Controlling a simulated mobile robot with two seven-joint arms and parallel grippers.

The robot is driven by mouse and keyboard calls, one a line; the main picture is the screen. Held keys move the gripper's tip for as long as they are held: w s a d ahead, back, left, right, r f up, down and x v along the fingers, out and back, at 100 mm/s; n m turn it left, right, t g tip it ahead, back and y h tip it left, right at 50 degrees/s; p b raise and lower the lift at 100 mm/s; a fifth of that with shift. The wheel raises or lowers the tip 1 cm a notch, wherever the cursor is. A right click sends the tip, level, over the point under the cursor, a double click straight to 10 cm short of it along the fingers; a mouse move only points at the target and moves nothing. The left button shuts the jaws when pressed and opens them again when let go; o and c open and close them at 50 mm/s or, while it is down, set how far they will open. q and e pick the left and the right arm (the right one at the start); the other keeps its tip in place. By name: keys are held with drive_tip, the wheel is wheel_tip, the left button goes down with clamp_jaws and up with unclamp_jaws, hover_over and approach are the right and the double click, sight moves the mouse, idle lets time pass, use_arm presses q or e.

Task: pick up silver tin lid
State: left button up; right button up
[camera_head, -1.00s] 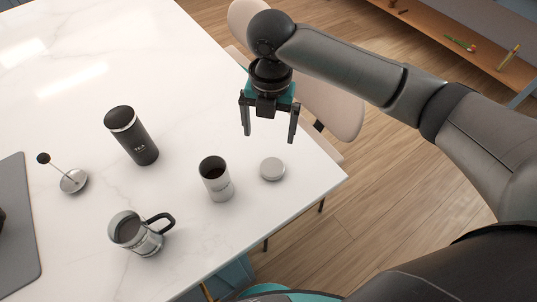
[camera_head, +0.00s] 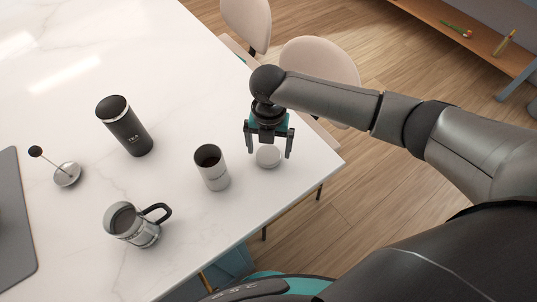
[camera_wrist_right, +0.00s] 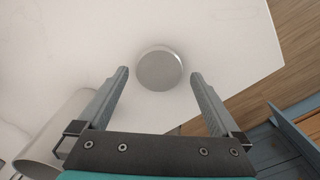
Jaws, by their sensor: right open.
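The silver tin lid (camera_head: 268,157) is a small round disc lying flat on the white table near its right corner. In the right wrist view the lid (camera_wrist_right: 160,69) lies just beyond the fingertips, centred between them. My right gripper (camera_head: 269,153) is open and empty, pointing down above the lid with a finger to each side. Its fingers also show in the right wrist view (camera_wrist_right: 159,74). The open silver tin (camera_head: 212,168) stands upright just left of the lid. My left gripper is not in view.
On the white table (camera_head: 60,110) stand a black tea canister (camera_head: 125,127), a glass mug with a dark handle (camera_head: 134,224) and a press plunger (camera_head: 66,174). A grey mat (camera_head: 14,230) lies at the left. Chairs (camera_head: 320,65) stand beyond the table's right edge.

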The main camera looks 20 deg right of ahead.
wheel_tip(320, 180, down, 2)
drive_tip(key=c, duration=1.2)
drive_tip(key=shift+r, duration=0.15)
